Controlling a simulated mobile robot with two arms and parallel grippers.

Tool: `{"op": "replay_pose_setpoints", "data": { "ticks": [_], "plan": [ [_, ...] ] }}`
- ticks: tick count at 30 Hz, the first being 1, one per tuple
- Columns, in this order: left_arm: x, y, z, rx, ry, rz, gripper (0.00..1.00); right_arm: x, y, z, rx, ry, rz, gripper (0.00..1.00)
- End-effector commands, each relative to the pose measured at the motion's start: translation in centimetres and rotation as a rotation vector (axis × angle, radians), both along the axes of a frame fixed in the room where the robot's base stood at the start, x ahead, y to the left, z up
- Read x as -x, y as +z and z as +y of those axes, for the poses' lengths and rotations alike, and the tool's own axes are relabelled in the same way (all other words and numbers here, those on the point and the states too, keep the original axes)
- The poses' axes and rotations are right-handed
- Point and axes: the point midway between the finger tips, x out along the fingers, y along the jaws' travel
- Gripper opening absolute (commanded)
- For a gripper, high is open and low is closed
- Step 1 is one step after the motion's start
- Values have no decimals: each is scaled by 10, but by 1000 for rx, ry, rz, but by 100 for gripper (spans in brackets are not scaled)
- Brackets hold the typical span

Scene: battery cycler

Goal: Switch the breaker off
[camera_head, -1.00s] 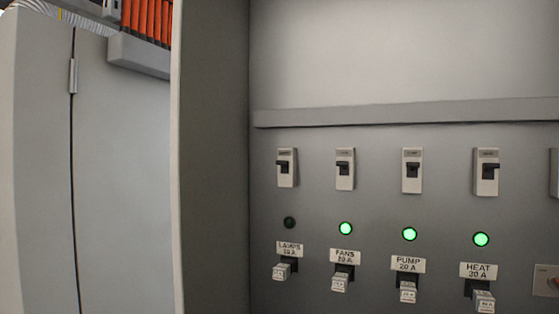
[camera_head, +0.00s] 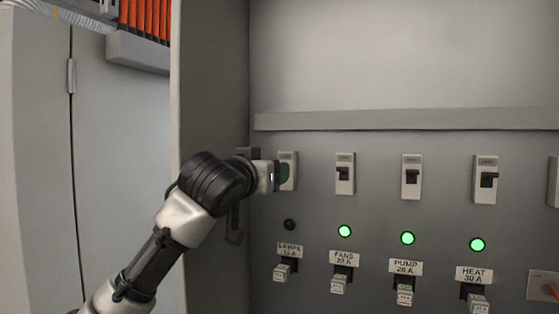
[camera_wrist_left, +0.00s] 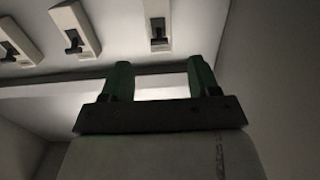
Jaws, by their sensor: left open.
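A row of white breakers with black levers runs along the grey panel. The LAMPS breaker (camera_head: 290,158) is leftmost, partly hidden by my left gripper (camera_head: 280,174). Its indicator (camera_head: 289,225) is dark. The FANS breaker (camera_head: 345,160), PUMP breaker (camera_head: 411,163) and HEAT breaker (camera_head: 486,168) have lit green indicators below them. In the left wrist view, the green fingers of my left gripper (camera_wrist_left: 161,80) are apart with nothing between them. The LAMPS breaker (camera_wrist_left: 157,22) and its lever lie just beyond the fingertips. Contact cannot be told. My right gripper is not in view.
The cabinet's left side wall (camera_head: 210,100) stands close beside my left arm. A grey rail (camera_head: 400,119) runs above the breakers. Labelled plugs, such as the FANS plug (camera_head: 339,283), stick out below the indicators. Space in front of the other breakers is clear.

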Motion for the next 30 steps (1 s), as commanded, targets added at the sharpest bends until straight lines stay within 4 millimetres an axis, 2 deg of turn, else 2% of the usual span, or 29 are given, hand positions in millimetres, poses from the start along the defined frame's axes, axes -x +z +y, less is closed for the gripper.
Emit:
{"op": "replay_pose_setpoints", "data": {
  "ticks": [1,3,10,15,23,30],
  "plan": [
    [-10,6,-3,0,1,4,61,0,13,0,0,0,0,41],
    [-23,6,-7,0,1,4,61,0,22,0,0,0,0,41],
    [-56,4,-18,-1,1,2,61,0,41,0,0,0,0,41],
    [-66,1,-21,0,0,0,61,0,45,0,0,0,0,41],
    [-67,0,-21,0,0,-1,61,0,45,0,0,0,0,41],
    [-67,0,-21,0,0,-1,26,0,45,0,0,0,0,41]
  ]
}}
